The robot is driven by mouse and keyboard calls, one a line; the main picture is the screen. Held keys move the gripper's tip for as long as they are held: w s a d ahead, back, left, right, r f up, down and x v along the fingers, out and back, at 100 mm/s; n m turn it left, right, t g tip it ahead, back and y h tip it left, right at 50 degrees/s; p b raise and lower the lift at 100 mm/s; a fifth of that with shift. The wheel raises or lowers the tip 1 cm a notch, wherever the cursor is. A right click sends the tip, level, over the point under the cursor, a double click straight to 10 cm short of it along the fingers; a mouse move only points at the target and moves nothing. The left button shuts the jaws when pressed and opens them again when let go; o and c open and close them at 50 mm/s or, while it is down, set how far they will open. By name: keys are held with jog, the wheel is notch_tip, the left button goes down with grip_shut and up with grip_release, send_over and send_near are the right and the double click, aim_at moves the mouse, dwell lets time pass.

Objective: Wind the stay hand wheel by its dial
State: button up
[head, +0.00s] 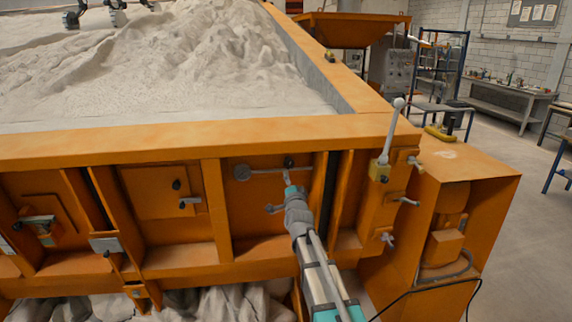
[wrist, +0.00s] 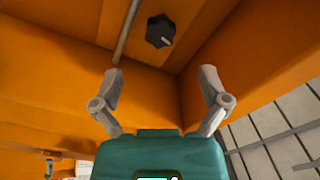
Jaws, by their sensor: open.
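My gripper (head: 290,186) is open and empty in front of the orange panel below the sandbed's front rim. In the wrist view its two fingers (wrist: 161,76) are spread apart, with nothing between them. A dark knob with a pale pointer mark (wrist: 160,31) lies ahead of the fingertips, not touching them. A grey rod (wrist: 127,32) runs beside the knob. In the head view a small dark knob (head: 289,162) shows just above my gripper, by a thin horizontal bar with a round grey end (head: 242,173). I cannot tell a full hand wheel; my gripper covers part of this panel.
A lever with a ball top (head: 398,103) rises from a yellow block at right, above several small handles (head: 408,202). An orange housing (head: 480,168) stands beyond them. Another panel with a dark knob (head: 177,185) is at left. Open floor lies far right.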

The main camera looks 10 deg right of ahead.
aim_at(288, 166)
jog(key=p+x, duration=0.1)
jog(key=x, duration=0.9)
jog(key=shift+f+p, duration=0.1)
jog(key=shift+p, duration=0.25)
jog(key=shift+a, duration=0.1)
jog(key=c, duration=1.1)
